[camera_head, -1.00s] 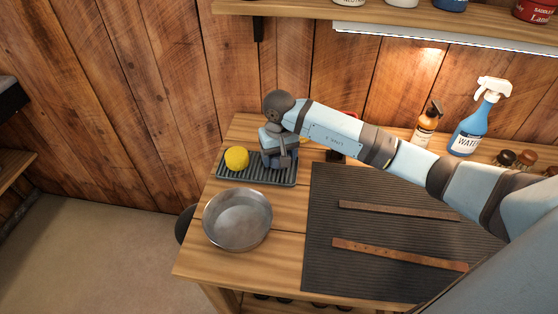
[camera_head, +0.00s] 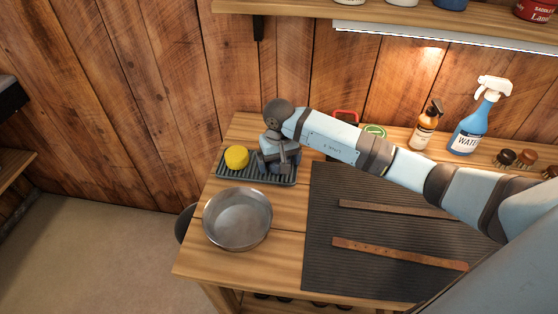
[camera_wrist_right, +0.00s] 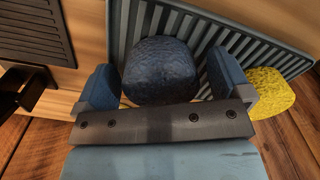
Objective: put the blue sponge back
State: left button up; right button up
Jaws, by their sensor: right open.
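The blue sponge (camera_wrist_right: 160,70) is dark blue and rounded, and sits on the ribbed grey tray (camera_wrist_right: 203,33) in the right wrist view. My right gripper (camera_wrist_right: 163,84) is open, with one finger on each side of the sponge. A small gap shows beside each finger, at least from this angle. In the head view my right gripper (camera_head: 279,163) is low over the right half of the tray (camera_head: 228,176) and largely hides the sponge. My left gripper is not in view.
A yellow sponge (camera_head: 237,157) lies on the tray's left half, close to my gripper. A metal bowl (camera_head: 238,218) stands in front. A dark ribbed mat (camera_head: 375,230) with leather straps lies to the right. A spray bottle (camera_head: 467,130) and amber bottle (camera_head: 425,128) stand behind.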

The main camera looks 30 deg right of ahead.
jog(key=shift+r, duration=0.6)
notch_tip(320, 180, up, 10)
jog(key=shift+f+b, duration=0.2)
jog(key=shift+b, duration=0.35)
jog(key=shift+r, duration=0.7)
